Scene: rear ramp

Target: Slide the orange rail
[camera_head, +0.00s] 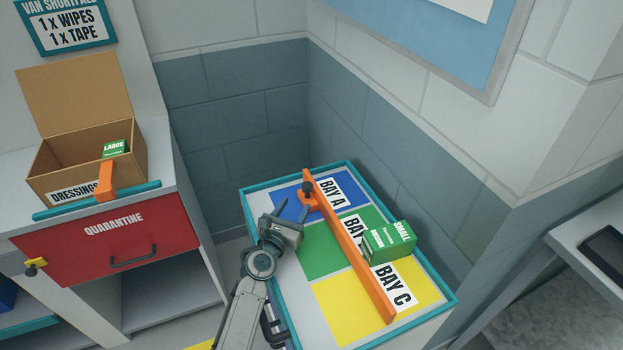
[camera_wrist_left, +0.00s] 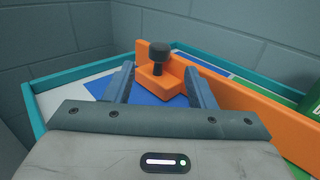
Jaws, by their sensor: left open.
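The orange rail (camera_head: 351,250) is a long bar lying across the bay top, between the colour patches and the bay labels. Near its far end is an orange block with a dark knob (camera_head: 307,188). The left wrist view shows the rail (camera_wrist_left: 255,103) running to the right and the knob (camera_wrist_left: 159,54) upright on its block. My left gripper (camera_head: 292,210) is open beside the knob block, over the blue patch. In the left wrist view the fingers (camera_wrist_left: 157,84) stand either side of the knob block, apart from the knob. My right gripper is not in view.
A green SMALL box (camera_head: 389,241) stands against the rail's right side. A teal rim (camera_head: 447,300) edges the bay top. Walls close in behind. At left, a cardboard DRESSINGS box (camera_head: 117,169) stands above a red QUARANTINE drawer (camera_head: 110,238).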

